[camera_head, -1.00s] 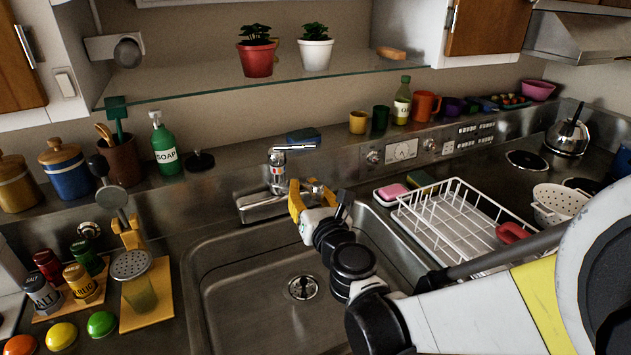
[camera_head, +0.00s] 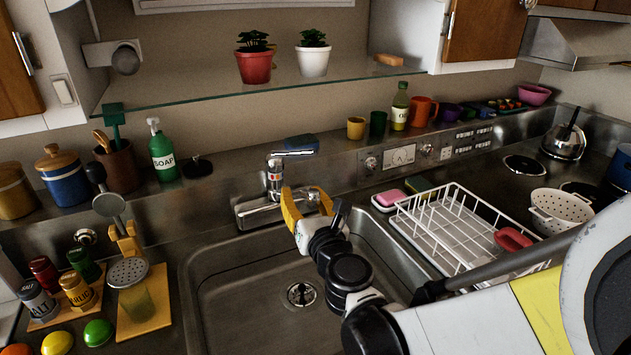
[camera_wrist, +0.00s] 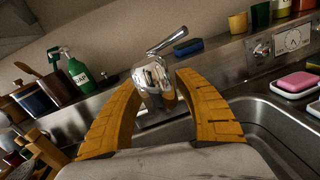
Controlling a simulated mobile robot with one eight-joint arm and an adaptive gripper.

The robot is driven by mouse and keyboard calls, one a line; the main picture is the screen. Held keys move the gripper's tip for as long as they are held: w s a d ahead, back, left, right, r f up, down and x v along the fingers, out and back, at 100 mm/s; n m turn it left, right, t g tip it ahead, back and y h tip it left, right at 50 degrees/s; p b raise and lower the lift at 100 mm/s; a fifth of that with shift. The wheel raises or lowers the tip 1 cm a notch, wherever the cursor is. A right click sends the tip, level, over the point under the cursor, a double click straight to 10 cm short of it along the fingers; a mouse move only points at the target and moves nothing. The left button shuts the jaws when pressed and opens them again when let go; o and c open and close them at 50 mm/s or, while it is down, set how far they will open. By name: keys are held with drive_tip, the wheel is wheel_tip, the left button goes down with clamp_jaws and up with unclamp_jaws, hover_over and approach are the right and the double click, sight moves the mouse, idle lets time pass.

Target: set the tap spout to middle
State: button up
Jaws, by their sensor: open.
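The chrome tap (camera_head: 274,178) stands at the back edge of the sink, with its lever handle (camera_head: 292,153) pointing right. The spout is hard to make out in the head view, partly behind my gripper. My gripper (camera_head: 304,193) is open and empty in front of the tap, over the back of the sink, its yellow fingers reaching towards it. In the wrist view the tap body (camera_wrist: 154,82) shows between the two fingers, beyond their tips, with the lever (camera_wrist: 168,40) above. I see no clear contact. The spout's direction cannot be told there.
The steel sink (camera_head: 225,290) lies below my gripper. A white dish rack (camera_head: 455,225) and pink sponge (camera_head: 391,198) are to the right. A glass shelf (camera_head: 200,95) spans above.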

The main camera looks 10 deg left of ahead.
drive_tip(key=v, duration=1.1)
drive_tip(key=shift+d, duration=0.15)
drive_tip(key=shift+s, duration=0.15)
drive_tip(key=shift+r, duration=0.1)
